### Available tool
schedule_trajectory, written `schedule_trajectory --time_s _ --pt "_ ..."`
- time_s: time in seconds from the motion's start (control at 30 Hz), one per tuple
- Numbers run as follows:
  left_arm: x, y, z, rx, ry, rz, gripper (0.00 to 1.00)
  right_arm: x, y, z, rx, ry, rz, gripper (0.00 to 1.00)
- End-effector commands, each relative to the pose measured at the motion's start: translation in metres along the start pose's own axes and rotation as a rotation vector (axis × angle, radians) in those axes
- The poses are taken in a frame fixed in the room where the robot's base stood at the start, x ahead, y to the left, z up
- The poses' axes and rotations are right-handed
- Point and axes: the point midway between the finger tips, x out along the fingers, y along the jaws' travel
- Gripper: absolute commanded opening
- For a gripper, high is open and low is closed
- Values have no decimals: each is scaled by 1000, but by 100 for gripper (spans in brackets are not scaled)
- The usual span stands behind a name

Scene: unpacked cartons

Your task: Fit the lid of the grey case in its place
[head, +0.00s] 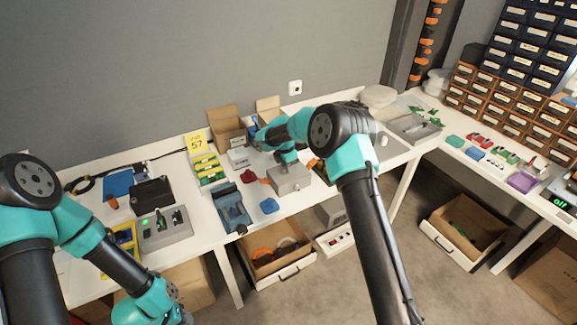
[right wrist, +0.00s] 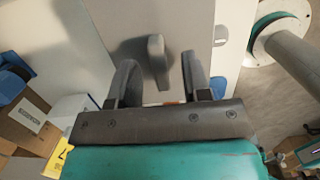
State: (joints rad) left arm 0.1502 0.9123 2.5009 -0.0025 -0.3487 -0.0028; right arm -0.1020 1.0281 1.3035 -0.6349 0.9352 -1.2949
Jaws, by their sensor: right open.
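The grey case (head: 290,183) stands on the white bench in the middle of the head view, with my right gripper (head: 287,160) right over its top. In the right wrist view a flat grey panel, apparently the lid (right wrist: 188,22), lies under the gripper with an upright grey handle (right wrist: 157,62) on it. My right gripper's two fingers (right wrist: 158,68) are apart, one on each side of the handle, with gaps. How the lid sits on the case is hidden by the gripper. My left arm shows at the lower left; its gripper is outside the frame.
A blue tray-like holder (head: 231,208), a blue piece (head: 269,205) and a red piece (head: 249,176) lie left of the case. Open cartons (head: 226,122) stand behind. A grey box with green parts (head: 165,228) is farther left. Bare bench shows near the front edge.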

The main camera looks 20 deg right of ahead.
Motion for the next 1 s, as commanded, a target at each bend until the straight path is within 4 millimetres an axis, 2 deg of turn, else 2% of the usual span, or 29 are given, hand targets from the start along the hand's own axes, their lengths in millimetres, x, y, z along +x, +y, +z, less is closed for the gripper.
schedule_trajectory --time_s 0.27,1.0 --pt "0 0 0 0 0 0 43 -22 1 0 0 -1 2 44" --pt "0 0 0 0 0 0 43 -157 0 0 0 -1 2 44"
